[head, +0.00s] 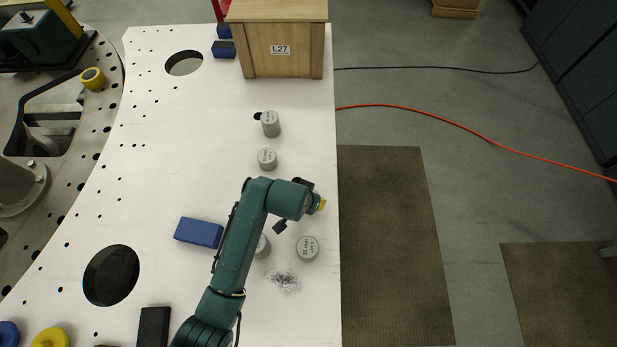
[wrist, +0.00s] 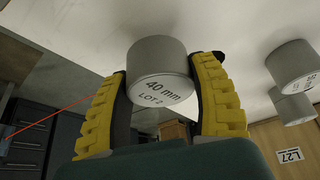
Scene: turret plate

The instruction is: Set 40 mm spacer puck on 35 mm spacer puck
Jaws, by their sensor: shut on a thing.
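The 40 mm spacer puck (wrist: 160,75) is a grey cylinder with its marked face, "40 mm", towards the wrist camera. My gripper (wrist: 163,72) is shut on it, with one yellow finger on each side. In the head view my gripper (head: 318,203) is near the plate's right edge, and the held puck is hidden. How high it is above the plate is unclear. A grey puck (head: 307,248) stands upright nearer the front; its small label seems to read 35 mm. It is apart from my gripper.
Two grey pucks (head: 270,123) (head: 267,159) stand farther back, and another (head: 262,246) is partly behind my arm. A wooden box marked L27 (head: 282,50) stands at the back. A blue block (head: 199,232) lies left of my arm; metal shavings (head: 284,281) lie in front.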

